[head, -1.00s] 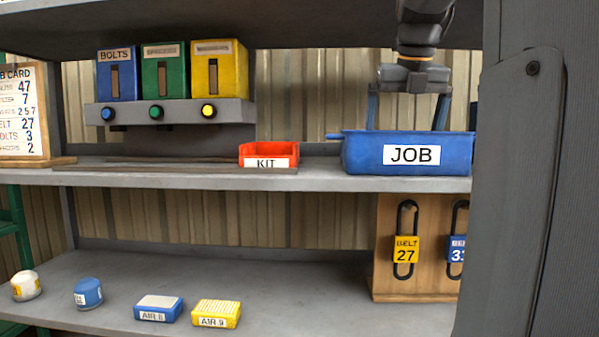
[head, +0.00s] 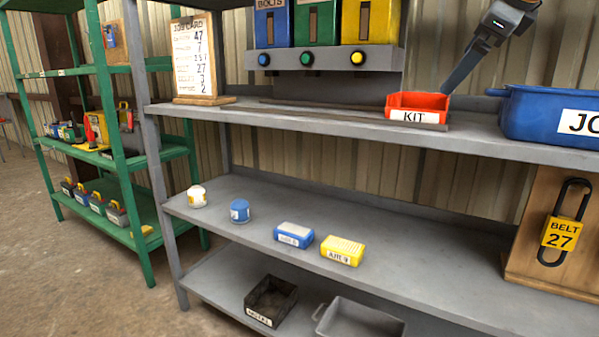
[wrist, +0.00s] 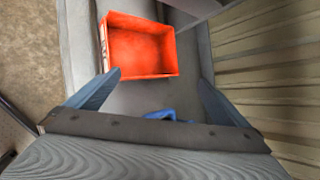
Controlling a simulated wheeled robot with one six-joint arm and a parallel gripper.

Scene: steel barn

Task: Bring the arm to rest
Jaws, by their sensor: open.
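My gripper (head: 462,66) hangs at the upper right of the head view, above and behind the red KIT bin and left of the blue JOB bin. In the wrist view my gripper (wrist: 165,92) has its two fingers spread wide with nothing between them. The red KIT bin (wrist: 138,46) lies beyond the fingertips there and looks empty. In the head view the KIT bin (head: 418,101) stands on the upper grey shelf. Most of my arm is out of the head view.
The blue JOB bin (head: 550,115) stands right of the KIT bin. Bolt dispensers (head: 315,22) and the job card (head: 194,58) are left. Filters and air boxes (head: 342,250) sit on the shelf below, near the BELT 27 board (head: 535,272). A green rack (head: 120,150) stands far left.

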